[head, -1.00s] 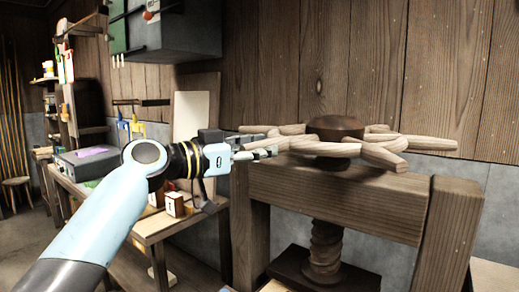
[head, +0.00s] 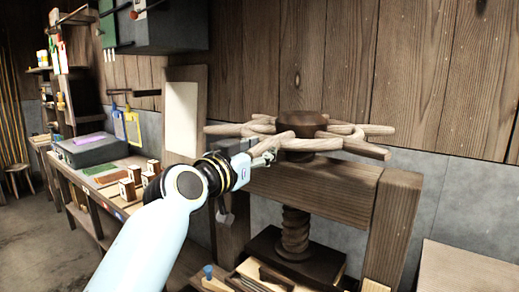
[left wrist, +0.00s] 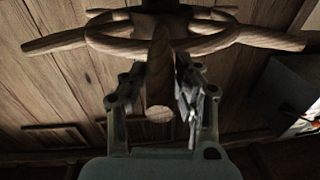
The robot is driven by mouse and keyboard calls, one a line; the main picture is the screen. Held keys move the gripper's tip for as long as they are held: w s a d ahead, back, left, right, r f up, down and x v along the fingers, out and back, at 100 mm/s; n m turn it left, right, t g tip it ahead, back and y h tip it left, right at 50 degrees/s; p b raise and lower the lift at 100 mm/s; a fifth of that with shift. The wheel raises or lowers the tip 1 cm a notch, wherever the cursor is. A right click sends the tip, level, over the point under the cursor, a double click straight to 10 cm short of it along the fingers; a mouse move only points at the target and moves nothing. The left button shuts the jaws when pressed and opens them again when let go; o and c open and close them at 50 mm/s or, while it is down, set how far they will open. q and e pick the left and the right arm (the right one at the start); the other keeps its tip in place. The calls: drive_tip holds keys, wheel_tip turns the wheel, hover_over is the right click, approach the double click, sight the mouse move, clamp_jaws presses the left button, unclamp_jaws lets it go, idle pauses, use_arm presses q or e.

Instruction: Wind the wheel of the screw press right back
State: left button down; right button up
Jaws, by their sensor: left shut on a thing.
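The wooden wheel of the screw press (head: 300,122) lies flat on top of the press frame (head: 330,195), with handles sticking out around its dark hub. Its thick wooden screw (head: 296,232) hangs below the beam to a dark plate (head: 290,258). My left gripper (head: 264,160) is at the front-left of the wheel, shut on one of its handles. In the left wrist view that handle (left wrist: 158,85) points between the two fingers of my left gripper (left wrist: 157,100). The hub is partly hidden there. My right gripper is not in view.
A workbench (head: 110,205) stands to the left with a grey box (head: 95,150) and several small wooden blocks (head: 130,188). A dark cabinet (head: 160,30) hangs above. A plank wall is close behind the wheel. A pale surface (head: 465,275) is at the lower right.

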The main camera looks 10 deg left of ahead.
use_arm(q)
drive_tip(key=c, duration=1)
unclamp_jaws()
drive_tip(key=shift+d+f, duration=0.1)
drive_tip(key=shift+f, duration=0.5)
drive_tip(key=shift+a+r, duration=0.15)
drive_tip(key=shift+a, duration=0.15)
drive_tip(key=v, duration=1.2)
drive_tip(key=shift+d+r, duration=0.1)
drive_tip(key=shift+w, duration=0.1)
